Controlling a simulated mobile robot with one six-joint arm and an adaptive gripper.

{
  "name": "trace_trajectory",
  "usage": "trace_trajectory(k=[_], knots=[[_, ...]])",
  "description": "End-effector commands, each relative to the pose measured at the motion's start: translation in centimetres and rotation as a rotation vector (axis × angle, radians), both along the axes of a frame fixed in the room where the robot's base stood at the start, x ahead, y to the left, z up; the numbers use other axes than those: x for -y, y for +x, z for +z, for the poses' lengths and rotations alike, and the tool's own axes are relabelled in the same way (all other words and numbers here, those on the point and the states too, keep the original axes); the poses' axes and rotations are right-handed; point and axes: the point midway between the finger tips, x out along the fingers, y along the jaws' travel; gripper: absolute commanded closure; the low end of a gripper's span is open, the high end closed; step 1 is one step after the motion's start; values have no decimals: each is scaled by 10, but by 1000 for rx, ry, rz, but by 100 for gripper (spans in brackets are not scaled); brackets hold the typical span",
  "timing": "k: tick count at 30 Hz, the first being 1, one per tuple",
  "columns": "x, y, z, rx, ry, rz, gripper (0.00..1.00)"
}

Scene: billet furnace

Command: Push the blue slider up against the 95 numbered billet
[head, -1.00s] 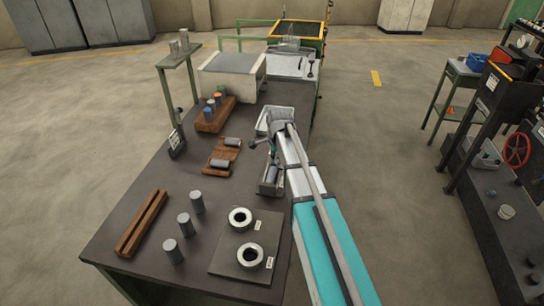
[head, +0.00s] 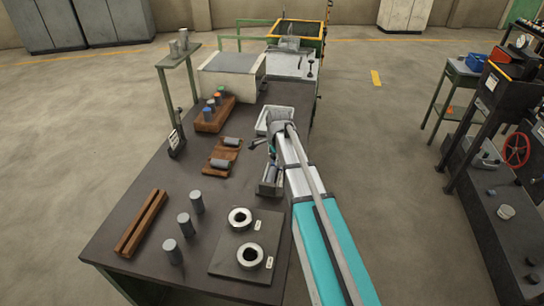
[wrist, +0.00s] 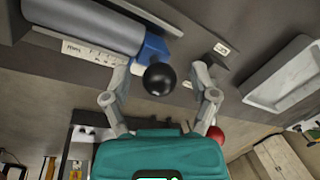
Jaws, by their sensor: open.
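In the wrist view, a grey cylindrical billet (wrist: 95,24) lies in a holder at the upper left; no number is readable on it. The blue slider (wrist: 153,48) is at the billet's right end; I cannot tell whether they touch. A black ball knob (wrist: 159,79) shows beside the slider, between the open fingers of my gripper (wrist: 160,84). The fingers stand on either side of the knob and look apart from it. In the head view, my gripper (head: 268,148) is over the holder (head: 266,190) on the bench, and my arm hides much of it.
On the bench (head: 130,215) are wooden racks with billets (head: 214,119), several standing billets (head: 184,225), a grooved wooden block (head: 141,223) and a plate with two rings (head: 240,218). A pale tray (wrist: 285,75) and a red ball (wrist: 215,134) are near my gripper.

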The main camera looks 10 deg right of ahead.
Motion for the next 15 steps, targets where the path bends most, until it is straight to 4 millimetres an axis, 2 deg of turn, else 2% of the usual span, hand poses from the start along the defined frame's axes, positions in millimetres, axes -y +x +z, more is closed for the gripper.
trace_trajectory(k=[8, 15], knots=[[2, -1, 20, -7, -3, 82, 24], [8, -3, 54, -14, -5, 257, 24]])
